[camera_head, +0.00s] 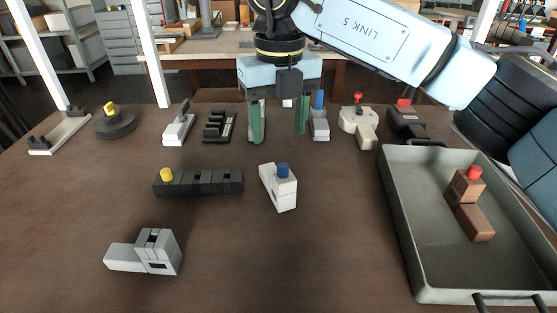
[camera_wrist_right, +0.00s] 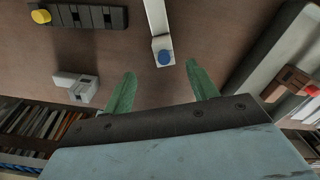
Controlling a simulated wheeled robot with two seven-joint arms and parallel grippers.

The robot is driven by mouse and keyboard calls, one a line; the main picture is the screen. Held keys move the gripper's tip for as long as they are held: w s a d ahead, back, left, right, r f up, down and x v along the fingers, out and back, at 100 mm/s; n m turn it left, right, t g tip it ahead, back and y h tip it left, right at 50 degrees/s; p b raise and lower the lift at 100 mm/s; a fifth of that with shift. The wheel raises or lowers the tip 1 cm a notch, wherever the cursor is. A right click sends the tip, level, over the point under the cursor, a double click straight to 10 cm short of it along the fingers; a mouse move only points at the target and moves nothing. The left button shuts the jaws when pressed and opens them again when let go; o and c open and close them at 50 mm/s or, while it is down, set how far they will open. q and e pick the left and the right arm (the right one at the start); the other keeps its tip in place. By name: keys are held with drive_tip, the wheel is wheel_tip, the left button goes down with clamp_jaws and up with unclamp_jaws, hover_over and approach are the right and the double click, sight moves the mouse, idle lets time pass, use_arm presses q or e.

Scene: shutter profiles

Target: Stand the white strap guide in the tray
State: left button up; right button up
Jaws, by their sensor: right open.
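A white block with a blue peg (camera_head: 283,192) lies on the table in front of my right gripper; I take it to be the strap guide. In the right wrist view this blue-pegged piece (camera_wrist_right: 164,46) shows above the gap between the fingers. My right gripper (camera_head: 278,138) hangs above the back row, its two green fingers apart, with nothing visibly held. The fingers also show in the right wrist view (camera_wrist_right: 160,88). The grey tray (camera_head: 408,240) stands at the right and holds a brown piece with a red peg (camera_head: 472,205). My left gripper is not in view.
A dark bar with a yellow peg (camera_head: 205,183) lies left of the blue-pegged piece. A pale grey-white stepped block (camera_head: 145,252) lies at the front left. Several profiles line the back, including a cream piece with a red knob (camera_head: 358,125). The front middle is clear.

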sight(280, 165)
drive_tip(key=f, duration=0.6)
drive_tip(key=shift+s+d+f, duration=0.15)
drive_tip(key=shift+s+f, duration=0.2)
drive_tip(key=shift+w+f, duration=0.1)
drive_tip(key=shift+f, duration=0.3)
drive_tip(key=shift+f+p, duration=0.3)
drive_tip(key=shift+f, duration=0.25)
drive_tip(key=f, duration=0.3)
drive_tip(key=shift+w+d+f+p, duration=0.1)
drive_tip(key=shift+w+f+p, duration=0.1)
drive_tip(key=shift+f+p, duration=0.1)
drive_tip(key=shift+f, duration=0.35)
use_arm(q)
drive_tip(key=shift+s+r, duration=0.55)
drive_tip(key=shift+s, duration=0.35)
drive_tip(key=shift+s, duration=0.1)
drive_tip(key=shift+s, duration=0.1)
use_arm(e)
drive_tip(key=c, duration=1.1)
